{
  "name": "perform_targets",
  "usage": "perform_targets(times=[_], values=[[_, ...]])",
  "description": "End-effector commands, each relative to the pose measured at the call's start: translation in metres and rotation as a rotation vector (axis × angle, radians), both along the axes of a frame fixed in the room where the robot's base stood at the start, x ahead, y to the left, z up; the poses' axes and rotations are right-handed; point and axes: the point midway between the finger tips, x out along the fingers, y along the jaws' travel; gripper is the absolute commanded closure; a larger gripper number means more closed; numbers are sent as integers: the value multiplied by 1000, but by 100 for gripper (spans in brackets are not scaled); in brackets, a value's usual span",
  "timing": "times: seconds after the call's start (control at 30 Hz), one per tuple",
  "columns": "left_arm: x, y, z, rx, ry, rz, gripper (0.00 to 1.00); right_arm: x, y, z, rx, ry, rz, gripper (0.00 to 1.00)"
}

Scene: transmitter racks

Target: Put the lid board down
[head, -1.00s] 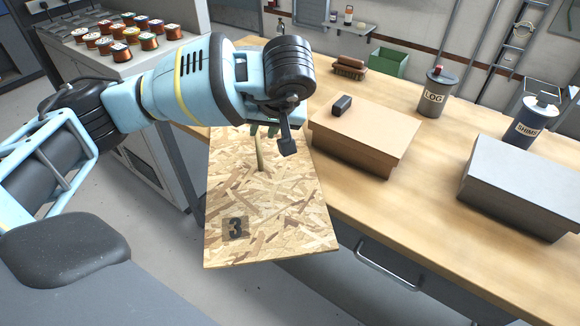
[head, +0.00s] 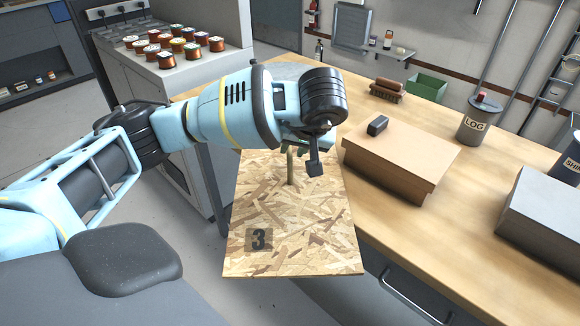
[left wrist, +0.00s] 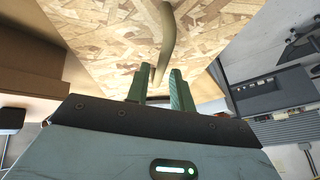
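The lid board (head: 300,235) is a flake board marked with a black 3 and has a rope-like handle (head: 290,168). It is in the air at the bench's near left edge, partly over the floor. My left gripper (head: 300,142) is at the handle, its fingers mostly hidden by the wrist in the head view. In the left wrist view the green fingers (left wrist: 161,90) stand either side of the handle (left wrist: 167,40), with the board (left wrist: 110,35) beyond. The grip appears shut on the handle, though contact is partly hidden. My right gripper is not in view.
On the wooden bench (head: 445,135) stand a brown box (head: 395,165) with a small black block (head: 377,126), a grey box (head: 550,215), a LOG canister (head: 478,122) and a green bin (head: 427,86). A cabinet (head: 165,75) with several spools stands left.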

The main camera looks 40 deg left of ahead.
Motion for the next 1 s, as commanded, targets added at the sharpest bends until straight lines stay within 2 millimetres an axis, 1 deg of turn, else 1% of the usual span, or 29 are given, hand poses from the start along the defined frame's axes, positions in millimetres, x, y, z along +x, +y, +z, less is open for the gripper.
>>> perform_targets(times=[0.03,0.2,0.3,0.5,0.67,0.7,1.0], values=[[2,5,-8,-1,5,3,77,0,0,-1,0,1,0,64],[8,18,-27,0,4,2,77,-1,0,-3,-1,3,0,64],[10,21,-31,0,2,1,77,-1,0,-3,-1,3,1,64],[10,20,-31,0,1,-1,77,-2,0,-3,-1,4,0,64],[10,20,-31,0,1,-1,98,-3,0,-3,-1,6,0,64],[10,20,-31,0,1,-1,100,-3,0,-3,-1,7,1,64],[10,20,-31,0,2,-1,100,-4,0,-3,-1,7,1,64]])
